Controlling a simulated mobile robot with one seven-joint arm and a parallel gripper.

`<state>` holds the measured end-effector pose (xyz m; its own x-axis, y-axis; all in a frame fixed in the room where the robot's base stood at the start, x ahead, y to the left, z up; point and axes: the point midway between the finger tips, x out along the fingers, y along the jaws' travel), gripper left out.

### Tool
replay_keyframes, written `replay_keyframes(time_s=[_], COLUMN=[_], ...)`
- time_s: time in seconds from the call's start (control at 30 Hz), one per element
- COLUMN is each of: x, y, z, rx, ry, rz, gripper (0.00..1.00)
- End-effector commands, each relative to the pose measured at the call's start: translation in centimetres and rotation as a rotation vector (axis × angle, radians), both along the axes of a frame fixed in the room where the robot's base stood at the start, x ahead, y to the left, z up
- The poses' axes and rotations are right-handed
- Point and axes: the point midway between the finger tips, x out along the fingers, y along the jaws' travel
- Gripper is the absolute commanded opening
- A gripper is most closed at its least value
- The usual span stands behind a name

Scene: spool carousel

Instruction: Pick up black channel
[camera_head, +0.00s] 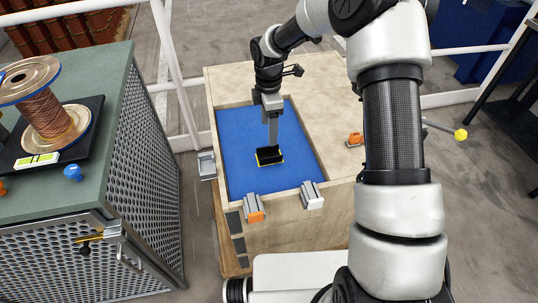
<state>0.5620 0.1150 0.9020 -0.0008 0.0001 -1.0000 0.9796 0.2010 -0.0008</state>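The black channel (268,157) is a small dark piece lying on the blue mat (240,175) in the recess of the wooden bench. A yellow outline shows around its base. My gripper (273,145) points straight down over the channel, and its grey fingers reach to the channel's top or just behind it. The fingers look like one narrow strip from here. I cannot tell whether they are open or closed, or whether they touch the channel.
The wooden bench (285,215) has a raised rim around the mat. Orange and white clamp-like parts (254,207) (312,195) sit on the front rim. At left, a copper wire spool (45,112) stands on a green-topped cabinet (110,95). White rails run behind. Most of the mat is clear.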

Motion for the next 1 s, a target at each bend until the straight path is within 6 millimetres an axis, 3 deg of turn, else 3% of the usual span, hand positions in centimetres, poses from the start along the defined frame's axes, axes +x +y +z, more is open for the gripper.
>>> replay_keyframes(time_s=[0.1,0.23,0.47,0.8,1.0], x=[-0.1,0.0,0.0,0.4,0.4], y=[0.0,0.1,0.0,-0.2,-0.2], z=[-2.8,-4.9,-6.5,-11.0,-11.4], rx=[-0.001,0.000,0.000,0.000,0.000], ry=[0.003,0.001,0.000,0.001,-0.001], rz=[-0.001,0.000,-0.002,-0.002,-0.002], gripper=[0.65,0.65,0.65,0.65,0.65])
